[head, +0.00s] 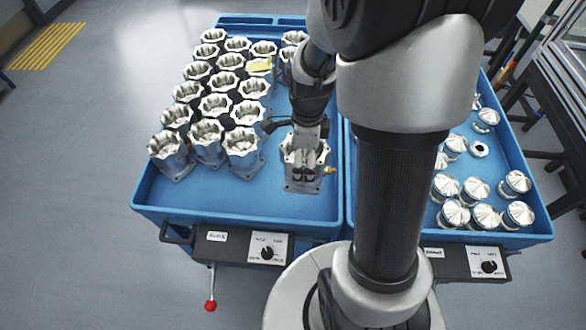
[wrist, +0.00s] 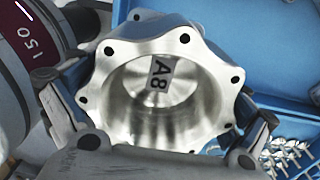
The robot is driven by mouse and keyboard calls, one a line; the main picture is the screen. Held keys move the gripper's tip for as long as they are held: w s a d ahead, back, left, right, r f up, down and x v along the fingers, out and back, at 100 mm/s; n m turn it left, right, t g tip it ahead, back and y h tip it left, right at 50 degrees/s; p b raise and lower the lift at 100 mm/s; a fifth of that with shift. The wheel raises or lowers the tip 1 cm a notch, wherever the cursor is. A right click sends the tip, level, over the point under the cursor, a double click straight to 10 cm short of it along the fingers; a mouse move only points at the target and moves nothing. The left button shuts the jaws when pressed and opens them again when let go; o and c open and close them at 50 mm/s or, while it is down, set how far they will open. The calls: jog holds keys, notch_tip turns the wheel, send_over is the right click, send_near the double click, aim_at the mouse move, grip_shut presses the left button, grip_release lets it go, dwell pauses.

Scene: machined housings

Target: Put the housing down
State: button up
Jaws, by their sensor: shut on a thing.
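The housing (head: 302,186) is a silvery machined part with a scalloped rim, at the front right of the left blue tray in the head view. My gripper (head: 305,165) reaches down onto it from above and is shut on it. In the wrist view the housing (wrist: 112,60) faces the camera, with bolt holes around its rim and a label reading A8 inside its bore. The fingers of my gripper (wrist: 157,118) grip it from the left and right. The housing looks close to the tray floor, but whether its base touches it I cannot tell.
Several similar housings (head: 242,146) stand in rows in the left part of the left tray (head: 240,203). The right tray (head: 522,235) holds several conical-topped metal parts (head: 474,189). Bare tray floor lies in front of the rows.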

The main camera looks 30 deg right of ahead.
notch_tip(320, 180, down, 16)
jog(key=b, duration=0.5)
jog(key=shift+w+r, duration=0.1)
jog(key=shift+w, duration=0.05)
jog(key=o, duration=1.4)
jog(key=shift+f, duration=0.2)
jog(key=shift+o, duration=0.4)
jog(key=shift+r, duration=0.1)
